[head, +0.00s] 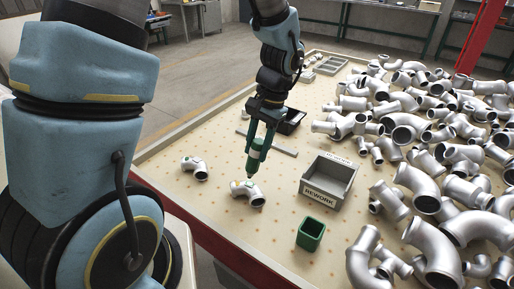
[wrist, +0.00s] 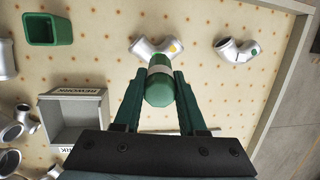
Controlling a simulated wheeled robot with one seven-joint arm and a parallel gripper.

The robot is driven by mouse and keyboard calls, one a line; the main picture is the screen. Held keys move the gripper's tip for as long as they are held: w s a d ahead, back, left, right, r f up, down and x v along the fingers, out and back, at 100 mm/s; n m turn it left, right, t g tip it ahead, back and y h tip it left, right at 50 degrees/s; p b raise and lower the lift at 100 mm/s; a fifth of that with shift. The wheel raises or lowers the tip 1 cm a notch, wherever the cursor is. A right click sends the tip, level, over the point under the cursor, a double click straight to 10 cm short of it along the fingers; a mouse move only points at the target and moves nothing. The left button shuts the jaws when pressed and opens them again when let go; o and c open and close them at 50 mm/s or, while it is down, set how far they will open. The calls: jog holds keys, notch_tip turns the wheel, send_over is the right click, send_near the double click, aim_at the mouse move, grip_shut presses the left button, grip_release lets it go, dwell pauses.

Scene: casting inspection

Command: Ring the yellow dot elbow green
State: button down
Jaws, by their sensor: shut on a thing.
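My gripper (head: 260,140) is shut on a green marker (head: 255,157), which points down over a silver pipe elbow. In the wrist view my gripper (wrist: 159,85) has its fingers on either side of the marker (wrist: 159,93). The yellow dot elbow (head: 252,197) lies on the dotted table top, right below the marker tip. In the wrist view this elbow (wrist: 145,48) shows its yellow dot at its right end, and the marker partly hides its middle. I cannot tell whether the tip touches it. A second elbow (head: 195,172) with a green dot lies apart to the left.
A grey REWORK bin (head: 342,188) stands right of the marker, with a green square cup (head: 310,234) in front of it. Piled silver fittings (head: 440,180) fill the right side. The table's left strip is mostly clear.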

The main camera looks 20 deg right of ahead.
jog(key=shift+r+p, duration=1.8)
jog(key=shift+r, duration=0.65)
jog(key=shift+f, duration=0.1)
